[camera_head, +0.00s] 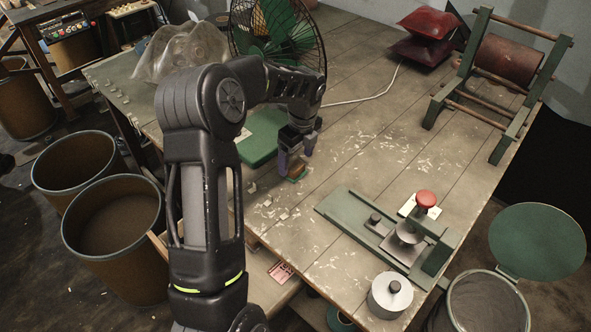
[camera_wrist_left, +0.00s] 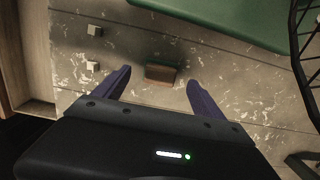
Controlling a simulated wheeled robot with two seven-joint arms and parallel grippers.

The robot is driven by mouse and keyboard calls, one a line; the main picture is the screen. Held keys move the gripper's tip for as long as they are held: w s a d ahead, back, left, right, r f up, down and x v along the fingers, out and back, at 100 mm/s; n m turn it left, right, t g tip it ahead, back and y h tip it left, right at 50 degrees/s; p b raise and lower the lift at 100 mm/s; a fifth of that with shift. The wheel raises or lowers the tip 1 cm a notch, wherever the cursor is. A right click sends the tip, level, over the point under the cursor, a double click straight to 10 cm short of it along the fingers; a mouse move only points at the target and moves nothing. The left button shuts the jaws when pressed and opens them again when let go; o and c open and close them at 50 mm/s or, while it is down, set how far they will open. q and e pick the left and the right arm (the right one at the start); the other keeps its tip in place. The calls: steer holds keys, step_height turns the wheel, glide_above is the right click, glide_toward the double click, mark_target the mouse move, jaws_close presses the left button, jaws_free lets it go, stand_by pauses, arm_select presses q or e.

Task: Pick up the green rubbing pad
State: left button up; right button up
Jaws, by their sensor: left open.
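The rubbing pad (camera_head: 298,171) is a small brown block with green along its bottom edge, lying on the worn table. My left gripper (camera_head: 295,160) points down over it, with its purple fingers apart. In the left wrist view the pad (camera_wrist_left: 160,74) shows between the two open fingers of the left gripper (camera_wrist_left: 158,80), with a gap on each side. The fingers do not appear to touch it. My right gripper is not in view.
A green mat (camera_head: 262,137) lies just behind the pad. A fan (camera_head: 285,35) stands farther back. A green winding fixture with a red knob (camera_head: 426,198) sits to the right, and a lidded metal pot (camera_head: 390,296) near the front edge. Small pale scraps (camera_wrist_left: 94,30) lie left of the pad.

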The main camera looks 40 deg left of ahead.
arm_select(q)
steer(key=f, duration=0.3)
steer(key=shift+a+f+p, duration=0.25)
steer(key=shift+f+p, duration=0.05)
steer(key=shift+f, duration=0.1)
steer(key=c, duration=1.5)
steer(key=shift+o, duration=0.2)
steer(key=shift+r, duration=0.15)
step_height(320, 180, up, 20)
steer(key=f, duration=0.1)
step_height(320, 180, up, 9)
steer(key=p, duration=0.7)
glide_above(296, 166)
steer(key=shift+a+f, duration=0.1)
